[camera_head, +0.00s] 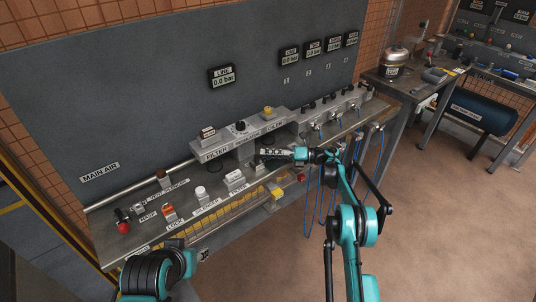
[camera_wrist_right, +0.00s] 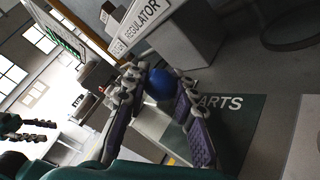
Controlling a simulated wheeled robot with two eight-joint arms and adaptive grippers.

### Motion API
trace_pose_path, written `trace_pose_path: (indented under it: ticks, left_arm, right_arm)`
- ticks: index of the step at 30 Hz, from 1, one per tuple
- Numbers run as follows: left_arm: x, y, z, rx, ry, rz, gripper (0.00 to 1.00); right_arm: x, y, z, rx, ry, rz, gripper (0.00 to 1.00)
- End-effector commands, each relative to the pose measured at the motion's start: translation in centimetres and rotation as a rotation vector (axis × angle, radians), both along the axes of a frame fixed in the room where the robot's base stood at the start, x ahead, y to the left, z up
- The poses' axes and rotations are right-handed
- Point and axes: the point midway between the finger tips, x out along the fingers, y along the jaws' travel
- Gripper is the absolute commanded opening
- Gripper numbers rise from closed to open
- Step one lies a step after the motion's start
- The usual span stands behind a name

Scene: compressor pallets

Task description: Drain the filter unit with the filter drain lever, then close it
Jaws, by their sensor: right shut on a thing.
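The filter unit (camera_head: 215,146) is the grey housing labelled FILTER on the bench against the grey panel. My right gripper (camera_head: 268,154) reaches in from the right under the front of the row of units, just right of the filter label. In the right wrist view, my right gripper (camera_wrist_right: 165,102) has its fingers around a blue rounded knob (camera_wrist_right: 160,84), below the REGULATOR label. I cannot tell if this knob belongs to the filter drain lever; its shaft is hidden.
The bench front holds a red knob (camera_head: 124,227), an orange lock piece (camera_head: 169,211) and a white piece (camera_head: 200,192). Blue hoses (camera_head: 309,205) hang at the right end. The line gauge (camera_head: 222,77) reads 0.0 bar. Open floor lies to the right.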

Motion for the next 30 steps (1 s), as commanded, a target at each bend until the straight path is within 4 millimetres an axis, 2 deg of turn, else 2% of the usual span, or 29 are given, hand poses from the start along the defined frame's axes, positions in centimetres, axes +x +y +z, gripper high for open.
trace_pose_path:
  ticks: [1,3,14,17,24,30]
  left_arm:
    - [0.0,0.0,0.0,0.000,0.000,0.000,0.40]
    - [0.0,0.0,0.0,0.000,0.000,0.000,0.40]
    - [0.0,0.0,0.0,0.000,0.000,0.000,0.40]
    - [0.0,0.0,0.0,0.000,0.000,0.000,0.40]
    - [0.0,0.0,0.0,0.000,0.000,0.000,0.40]
    - [0.0,0.0,0.0,0.000,0.000,0.000,0.40]
  right_arm:
    - [-0.1,0.1,0.0,0.000,0.000,0.002,0.33]
    - [-0.1,0.1,0.0,0.000,0.000,0.002,0.48]
    - [0.0,0.0,0.5,0.000,0.000,0.000,0.48]
    - [0.0,0.0,1.9,0.000,0.000,0.000,0.48]
    - [0.0,0.0,6.8,0.002,0.000,0.001,0.48]
    - [0.0,0.1,9.3,0.000,0.000,0.001,0.48]
